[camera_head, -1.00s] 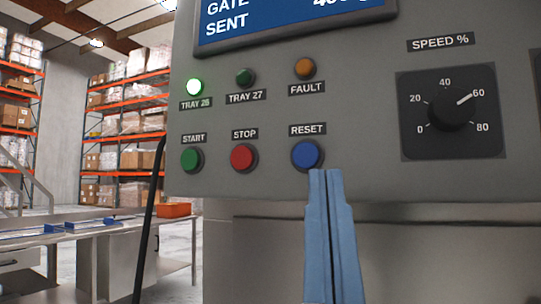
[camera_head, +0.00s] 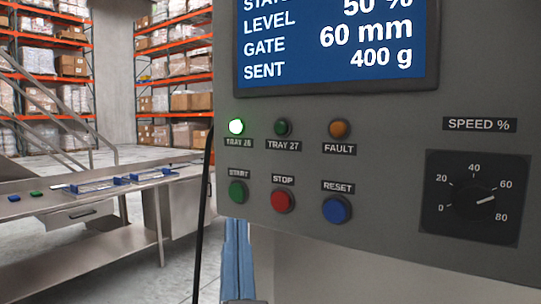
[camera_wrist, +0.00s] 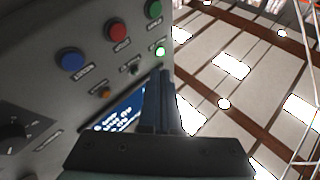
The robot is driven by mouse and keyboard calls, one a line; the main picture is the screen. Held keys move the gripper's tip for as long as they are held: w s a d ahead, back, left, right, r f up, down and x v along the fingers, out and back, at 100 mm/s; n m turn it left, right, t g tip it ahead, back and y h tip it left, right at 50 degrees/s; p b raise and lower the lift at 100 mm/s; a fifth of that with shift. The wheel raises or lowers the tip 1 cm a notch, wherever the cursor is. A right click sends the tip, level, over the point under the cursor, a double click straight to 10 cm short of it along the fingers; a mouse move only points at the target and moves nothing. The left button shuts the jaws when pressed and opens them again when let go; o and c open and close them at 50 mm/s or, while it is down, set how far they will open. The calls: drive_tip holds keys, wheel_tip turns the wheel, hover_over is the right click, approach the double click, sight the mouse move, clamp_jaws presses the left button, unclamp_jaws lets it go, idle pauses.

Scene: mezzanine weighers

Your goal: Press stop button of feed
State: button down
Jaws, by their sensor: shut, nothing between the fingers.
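The red stop button (camera_head: 282,201) sits on the grey control panel (camera_head: 390,180), between the green start button (camera_head: 238,192) and the blue reset button (camera_head: 337,209). In the wrist view the stop button (camera_wrist: 117,31) is at the upper left, between blue and green. My gripper (camera_head: 237,222) is shut and empty. In the head view its blue fingers show below the panel's lower edge, under the start button and left of stop. In the wrist view my gripper (camera_wrist: 163,73) appears apart from the stop button.
The lit green tray lamp (camera_head: 236,127), the dark tray 27 lamp (camera_head: 282,129) and the orange fault lamp (camera_head: 339,129) are above the buttons. A speed knob (camera_head: 476,202) is at right, a blue screen (camera_head: 335,40) above. A black cable (camera_head: 203,215) hangs left; a metal bench (camera_head: 100,195) stands beyond.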

sight(273, 206)
drive_tip(key=shift+w+a+r+m+g+y+p, duration=0.15)
drive_tip(key=shift+m+g+p, duration=0.8)
drive_tip(key=shift+p, duration=4.65)
drive_tip(key=shift+a+r+m+g+y+p, duration=0.25)
drive_tip(key=shift+g+p, duration=1.25)
drive_tip(key=shift+p, duration=4.05)
drive_tip(key=shift+w+a+r+m+g+y+p, duration=0.15)
drive_tip(key=shift+m+g+p, duration=0.85)
drive_tip(key=shift+p, duration=4.6)
drive_tip(key=shift+n+g, duration=0.25)
drive_tip(key=shift+n, duration=0.05)
drive_tip(key=shift+w+d+b, duration=0.75)
drive_tip(key=shift+w+d, duration=0.1)
drive_tip(key=shift+w, duration=0.35)
drive_tip(key=shift+w+d+b, duration=0.75)
drive_tip(key=shift+w+d, duration=0.1)
drive_tip(key=shift+w, duration=0.3)
drive_tip(key=shift+w+d+b, duration=0.75)
drive_tip(key=shift+w+d, duration=0.1)
drive_tip(key=shift+w, duration=0.35)
drive_tip(key=shift+w+d, duration=0.2)
drive_tip(key=shift+w, duration=0.15)
